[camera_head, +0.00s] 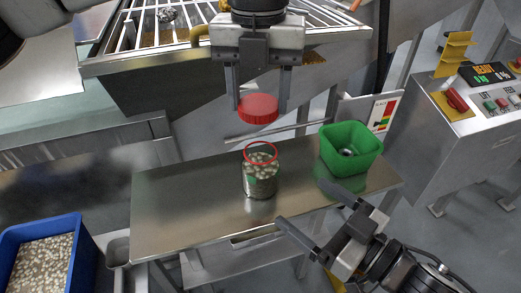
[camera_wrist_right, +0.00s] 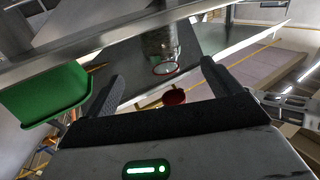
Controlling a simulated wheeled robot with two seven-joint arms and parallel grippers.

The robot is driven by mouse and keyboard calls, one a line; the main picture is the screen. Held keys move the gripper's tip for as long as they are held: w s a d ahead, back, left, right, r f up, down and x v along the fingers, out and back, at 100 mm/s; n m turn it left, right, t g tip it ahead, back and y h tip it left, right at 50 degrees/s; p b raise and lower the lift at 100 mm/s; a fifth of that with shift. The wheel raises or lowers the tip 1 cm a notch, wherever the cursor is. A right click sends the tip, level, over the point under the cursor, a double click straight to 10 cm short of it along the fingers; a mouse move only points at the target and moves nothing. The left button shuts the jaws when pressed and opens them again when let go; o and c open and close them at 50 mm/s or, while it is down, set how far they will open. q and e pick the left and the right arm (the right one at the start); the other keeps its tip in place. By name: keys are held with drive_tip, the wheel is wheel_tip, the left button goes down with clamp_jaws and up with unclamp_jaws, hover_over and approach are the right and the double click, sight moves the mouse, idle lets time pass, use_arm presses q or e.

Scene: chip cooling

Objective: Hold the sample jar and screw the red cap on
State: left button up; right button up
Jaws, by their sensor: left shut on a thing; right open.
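The sample jar (camera_head: 261,181) is clear, filled with pale pieces, and stands upright on the metal table. A red ring runs round its open mouth. My left gripper (camera_head: 259,108) points down and is shut on the red cap (camera_head: 258,109), holding it above the jar, apart from it. My right gripper (camera_head: 303,203) is open and empty at the table's front, to the right of the jar, its fingers pointing toward it. In the right wrist view the jar (camera_wrist_right: 160,47) and the red cap (camera_wrist_right: 174,96) show between the open fingers (camera_wrist_right: 160,82).
A green bin (camera_head: 350,163) with a small dark thing inside stands on the table (camera_head: 190,205), right of the jar. A blue crate (camera_head: 84,262) of pale pieces is at the lower left. A metal grate (camera_head: 150,30) lies behind, and a control panel (camera_head: 480,95) stands at the right.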

sight(260, 169)
use_arm(q)
drive_tip(key=shift+w+d+r, duration=0.1)
drive_tip(key=shift+d+r, duration=0.05)
drive_tip(key=shift+r, duration=0.05)
use_arm(e)
drive_tip(key=shift+r, duration=0.15)
drive_tip(key=x, duration=1.2)
drive_tip(key=c, duration=1.5)
use_arm(q)
drive_tip(key=shift+f, duration=2.5)
